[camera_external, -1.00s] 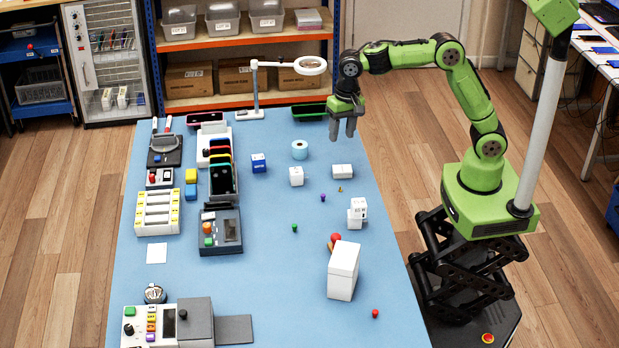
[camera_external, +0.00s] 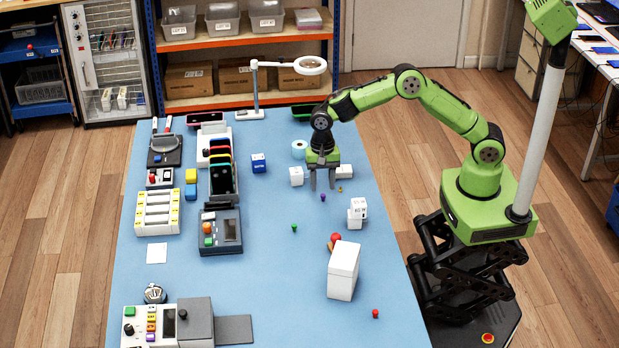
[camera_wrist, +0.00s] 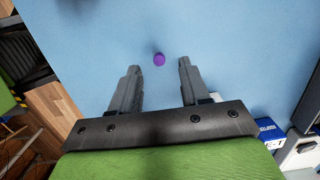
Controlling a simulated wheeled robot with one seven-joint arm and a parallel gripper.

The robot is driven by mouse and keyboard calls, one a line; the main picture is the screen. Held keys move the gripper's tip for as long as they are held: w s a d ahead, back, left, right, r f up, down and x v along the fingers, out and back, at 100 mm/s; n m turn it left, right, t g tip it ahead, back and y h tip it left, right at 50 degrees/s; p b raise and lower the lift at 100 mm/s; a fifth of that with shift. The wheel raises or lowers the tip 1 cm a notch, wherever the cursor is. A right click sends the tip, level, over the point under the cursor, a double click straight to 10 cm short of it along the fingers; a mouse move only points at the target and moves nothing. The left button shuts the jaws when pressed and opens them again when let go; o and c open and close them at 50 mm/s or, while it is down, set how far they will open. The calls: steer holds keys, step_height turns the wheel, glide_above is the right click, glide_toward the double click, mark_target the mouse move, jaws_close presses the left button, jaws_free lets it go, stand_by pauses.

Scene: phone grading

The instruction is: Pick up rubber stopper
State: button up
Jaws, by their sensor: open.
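A small purple piece, which looks like a rubber stopper (camera_external: 323,198), stands on the blue table just below my gripper in the external view. In the wrist view the purple stopper (camera_wrist: 159,59) lies ahead of the gap between the fingertips. My gripper (camera_external: 323,187) is open and empty, with its fingers pointing down above the table. Both grey fingers also show apart in the wrist view, with the gripper (camera_wrist: 158,68) holding nothing.
White boxes (camera_external: 296,176) and a blue box (camera_external: 259,163) stand near my gripper. The middle of the table (camera_external: 270,270) is clear.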

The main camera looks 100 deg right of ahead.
mark_target(323, 195)
steer(key=f, duration=0.3)
steer(key=shift+a+f+b, duration=0.25)
steer(key=shift+b, duration=0.1)
steer(key=shift+r, duration=0.1)
jaws_close()
